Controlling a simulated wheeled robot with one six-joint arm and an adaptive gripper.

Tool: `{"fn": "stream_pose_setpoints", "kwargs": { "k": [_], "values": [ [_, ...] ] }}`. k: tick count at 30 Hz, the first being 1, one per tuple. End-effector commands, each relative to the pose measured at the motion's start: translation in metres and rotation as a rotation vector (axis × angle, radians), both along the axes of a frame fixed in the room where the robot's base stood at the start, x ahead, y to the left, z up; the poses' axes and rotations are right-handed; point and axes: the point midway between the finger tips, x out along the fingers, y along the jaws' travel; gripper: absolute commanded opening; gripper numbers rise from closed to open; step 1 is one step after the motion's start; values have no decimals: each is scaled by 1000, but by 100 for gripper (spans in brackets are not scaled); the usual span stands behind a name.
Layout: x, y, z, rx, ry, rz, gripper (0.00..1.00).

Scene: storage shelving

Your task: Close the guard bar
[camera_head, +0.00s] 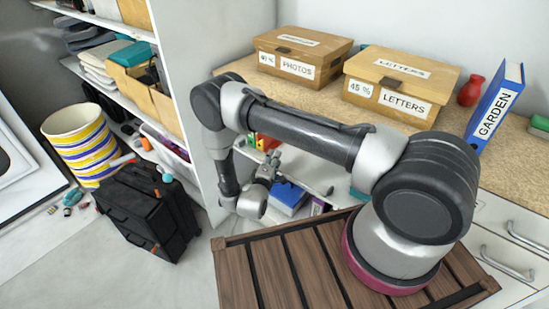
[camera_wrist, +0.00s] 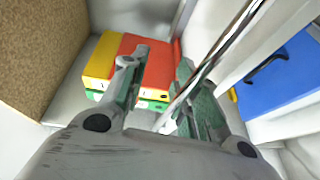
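The guard bar (camera_wrist: 222,52) is a thin shiny metal rod. In the wrist view it runs diagonally from the upper right down to my gripper (camera_wrist: 160,92). Its lower end shows between my two fingers, close to the right one. The fingers are apart with a clear gap on the left side of the bar; I cannot tell whether the right finger touches it. In the head view my gripper (camera_head: 271,163) reaches down into the shelf opening, and a pale rod (camera_head: 308,187), likely the bar, shows beside it. My arm hides part of the shelf.
Red, yellow and green binders (camera_wrist: 128,62) stand beyond my fingers. A blue box (camera_wrist: 280,75) is at the right. Above the opening is a worktop (camera_head: 350,100) with cartons. A black case (camera_head: 150,210) stands on the floor at the left.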

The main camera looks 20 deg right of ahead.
Motion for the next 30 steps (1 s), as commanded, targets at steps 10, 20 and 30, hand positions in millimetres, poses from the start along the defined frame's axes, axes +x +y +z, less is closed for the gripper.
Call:
{"fn": "stream_pose_setpoints", "kwargs": {
  "k": [10, 20, 30],
  "values": [
    [-23, 13, -10, -2, 1, 1, 28],
    [-43, 25, -19, -2, 1, 2, 28],
    [-61, 35, -27, -1, 0, 1, 28]
  ]
}}
